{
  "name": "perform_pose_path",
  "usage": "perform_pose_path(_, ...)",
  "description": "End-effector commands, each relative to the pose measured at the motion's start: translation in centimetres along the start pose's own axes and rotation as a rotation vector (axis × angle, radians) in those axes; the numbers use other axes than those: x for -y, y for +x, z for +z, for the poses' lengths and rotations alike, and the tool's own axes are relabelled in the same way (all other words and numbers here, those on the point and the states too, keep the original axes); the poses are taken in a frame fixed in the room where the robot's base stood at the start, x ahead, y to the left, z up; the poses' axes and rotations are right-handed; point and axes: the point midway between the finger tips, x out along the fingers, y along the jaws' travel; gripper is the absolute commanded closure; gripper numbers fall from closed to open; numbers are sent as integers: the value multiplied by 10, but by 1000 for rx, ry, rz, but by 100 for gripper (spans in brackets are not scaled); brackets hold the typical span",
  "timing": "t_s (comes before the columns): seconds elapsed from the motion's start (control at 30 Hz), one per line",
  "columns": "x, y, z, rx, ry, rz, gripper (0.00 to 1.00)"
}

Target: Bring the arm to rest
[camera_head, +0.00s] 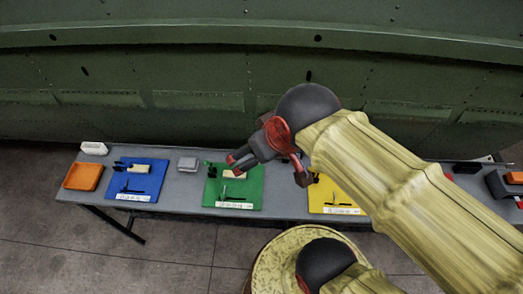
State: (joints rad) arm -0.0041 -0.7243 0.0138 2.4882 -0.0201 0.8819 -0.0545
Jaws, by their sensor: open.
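My arm, in a yellowish sleeve, reaches in from the lower right in the head view. My gripper (267,172) is dark with red parts and points down and left above the table. One finger is over the green mat (252,199), the other hangs near the mat's right side. The gripper is open, and I see nothing held between its fingers. A small pale block (234,174) lies on the green mat close to the left finger; whether they touch I cannot tell.
A long grey table (185,192) stands before a green riveted fuselage wall (180,75). On it are an orange tray (83,176), a blue mat (138,181), a grey box (188,164), a white item (94,148) and a yellow mat (322,200), partly hidden by my arm. Dark items (505,184) stand at right.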

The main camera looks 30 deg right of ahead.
Motion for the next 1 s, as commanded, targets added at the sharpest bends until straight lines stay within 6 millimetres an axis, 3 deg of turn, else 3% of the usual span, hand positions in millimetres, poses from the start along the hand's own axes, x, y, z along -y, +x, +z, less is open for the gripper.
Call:
perform_pose_path(0.2,4,-8,6,-10,77,-14,7)
perform_pose_path(0.57,4,0,10,-10,72,-14,7)
perform_pose_path(0.77,5,30,26,-9,72,-13,7)
perform_pose_path(1.0,8,82,53,-9,71,-13,7)
